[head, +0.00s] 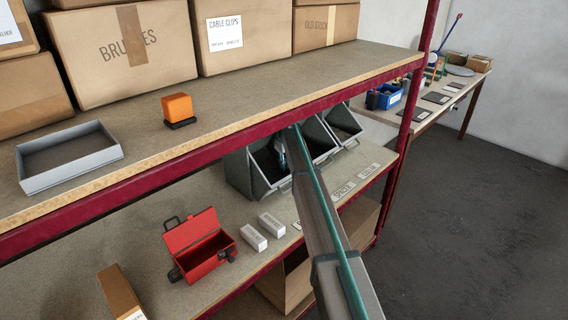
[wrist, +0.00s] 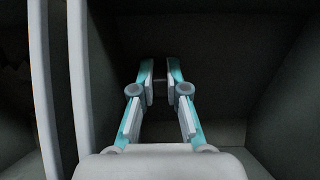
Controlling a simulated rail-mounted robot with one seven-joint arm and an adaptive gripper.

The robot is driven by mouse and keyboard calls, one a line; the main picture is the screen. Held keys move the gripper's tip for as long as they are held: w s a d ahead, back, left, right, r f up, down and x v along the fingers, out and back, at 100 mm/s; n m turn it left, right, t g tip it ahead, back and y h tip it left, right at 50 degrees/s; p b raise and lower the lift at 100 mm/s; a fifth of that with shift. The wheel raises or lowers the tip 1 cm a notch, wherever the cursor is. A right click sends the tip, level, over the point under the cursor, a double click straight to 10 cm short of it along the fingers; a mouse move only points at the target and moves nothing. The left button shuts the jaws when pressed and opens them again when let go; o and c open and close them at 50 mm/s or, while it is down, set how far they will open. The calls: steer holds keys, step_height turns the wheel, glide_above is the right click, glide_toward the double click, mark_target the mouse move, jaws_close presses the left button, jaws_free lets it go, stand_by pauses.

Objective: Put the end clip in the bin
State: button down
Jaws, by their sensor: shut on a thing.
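My gripper (wrist: 160,80) is shut on a small dark piece, apparently the end clip (wrist: 160,89). Only a little of it shows between the fingertips. The dark walls of a grey bin surround the gripper in the wrist view. In the head view, my gripper (head: 282,160) reaches into the mouth of the leftmost grey open-front bin (head: 240,178) on the lower shelf. The clip cannot be made out there. My arm hides part of the bins, and the bin's floor is too dark to read.
Two more bins (head: 344,122) stand to the right, with labels (head: 342,190) along the shelf edge. An open red toolbox (head: 203,258) and white boxes (head: 272,225) sit nearby. The upper shelf (head: 225,105) overhangs, carrying a grey tray (head: 108,153) and an orange block (head: 178,107).

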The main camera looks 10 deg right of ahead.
steer(key=shift+w+a+f, duration=0.1)
steer(key=shift+w+f, duration=0.05)
steer(key=shift+f, duration=0.15)
steer(key=shift+f, duration=0.1)
steer(key=c, duration=1.2)
jaws_free()
step_height(320, 180, up, 12)
steer(key=b, duration=0.2)
steer(key=shift+b, duration=0.4)
